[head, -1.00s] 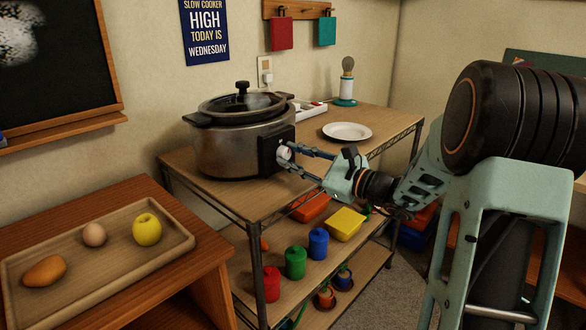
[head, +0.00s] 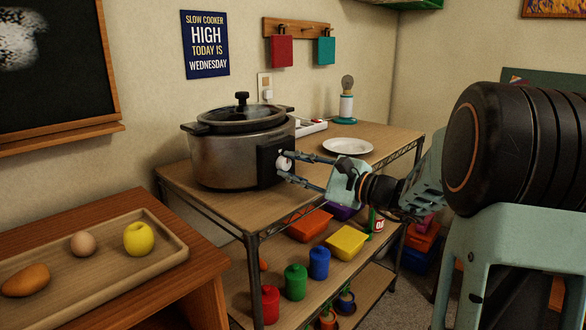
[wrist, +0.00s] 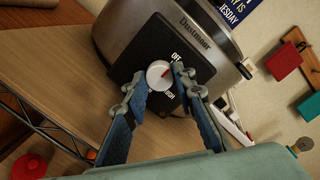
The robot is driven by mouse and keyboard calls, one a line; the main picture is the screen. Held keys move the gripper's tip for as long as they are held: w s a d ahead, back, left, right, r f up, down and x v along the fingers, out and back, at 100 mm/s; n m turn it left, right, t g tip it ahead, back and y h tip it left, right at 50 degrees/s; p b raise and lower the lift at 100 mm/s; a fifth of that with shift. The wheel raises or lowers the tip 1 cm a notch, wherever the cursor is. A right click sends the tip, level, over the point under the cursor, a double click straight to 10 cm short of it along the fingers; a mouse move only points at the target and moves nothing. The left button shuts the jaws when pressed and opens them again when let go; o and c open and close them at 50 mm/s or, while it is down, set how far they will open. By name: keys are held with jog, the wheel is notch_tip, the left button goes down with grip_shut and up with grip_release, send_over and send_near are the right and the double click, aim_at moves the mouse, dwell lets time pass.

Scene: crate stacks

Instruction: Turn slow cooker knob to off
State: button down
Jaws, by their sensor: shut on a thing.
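The slow cooker (head: 232,155) stands on the shelf unit's top with its dark lid on. Its black control panel (wrist: 152,45) faces my gripper. The white round knob (wrist: 158,75) sits on that panel and also shows in the head view (head: 284,162). The knob's red mark points right and slightly up in the wrist view, between the "OFF" label above and the "HIGH" label below. My gripper (head: 288,165) is shut on the knob, one finger on each side. The right finger covers part of the panel beside the labels.
A white plate (head: 347,146), a lamp (head: 346,105) and a power strip (head: 311,127) share the shelf top. Colourful containers fill the lower shelf. A tray (head: 165,259) with food lies on the left table. A wall sign (head: 205,45) reads "SLOW COOKER HIGH".

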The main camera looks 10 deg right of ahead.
jog(key=c, duration=1.6)
grip_release()
jog(key=v, duration=1.2)
